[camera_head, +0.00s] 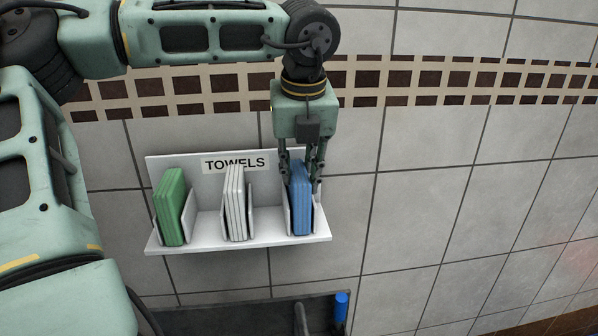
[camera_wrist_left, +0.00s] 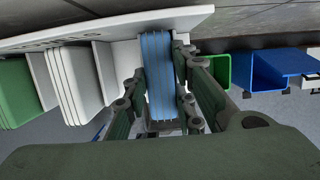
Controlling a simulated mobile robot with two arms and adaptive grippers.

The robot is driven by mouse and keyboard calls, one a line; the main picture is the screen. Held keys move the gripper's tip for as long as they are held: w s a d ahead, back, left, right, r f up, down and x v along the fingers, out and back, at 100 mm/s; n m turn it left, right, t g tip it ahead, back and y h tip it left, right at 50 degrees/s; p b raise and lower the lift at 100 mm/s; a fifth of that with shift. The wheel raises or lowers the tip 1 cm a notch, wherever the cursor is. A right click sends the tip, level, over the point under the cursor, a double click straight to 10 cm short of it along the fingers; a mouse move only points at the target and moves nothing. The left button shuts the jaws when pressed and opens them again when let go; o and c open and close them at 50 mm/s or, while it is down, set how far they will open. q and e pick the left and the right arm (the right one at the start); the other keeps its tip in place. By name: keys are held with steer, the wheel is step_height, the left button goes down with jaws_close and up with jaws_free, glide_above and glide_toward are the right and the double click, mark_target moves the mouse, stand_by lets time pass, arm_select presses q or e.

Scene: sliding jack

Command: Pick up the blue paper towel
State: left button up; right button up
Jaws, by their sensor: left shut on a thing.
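The blue paper towel stack (camera_head: 301,205) stands in the right slot of the white wall rack labelled TOWELS (camera_head: 208,236). My left gripper (camera_head: 303,180) reaches down from above and is shut on the upper part of the blue towel. In the left wrist view, the blue towel (camera_wrist_left: 159,75) lies between the two fingers of my left gripper (camera_wrist_left: 158,112), with its far end against the rack (camera_wrist_left: 110,30). The right gripper shows in neither view.
A green towel stack (camera_head: 171,206) stands in the left slot and a white stack (camera_head: 236,203) in the middle slot. A dark shelf or basin (camera_head: 240,318) with a blue item (camera_head: 341,305) lies below. The tiled wall to the right is clear.

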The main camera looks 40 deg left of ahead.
arm_select(q)
steer(key=shift+r, duration=0.35)
step_height(320, 180, up, 8)
steer(key=shift+f+b, duration=0.1)
steer(key=shift+b, duration=0.85)
step_height(320, 180, up, 10)
steer(key=shift+p, duration=0.3)
steer(key=shift+f, duration=0.1)
steer(key=o, duration=0.4)
steer(key=c, duration=0.4)
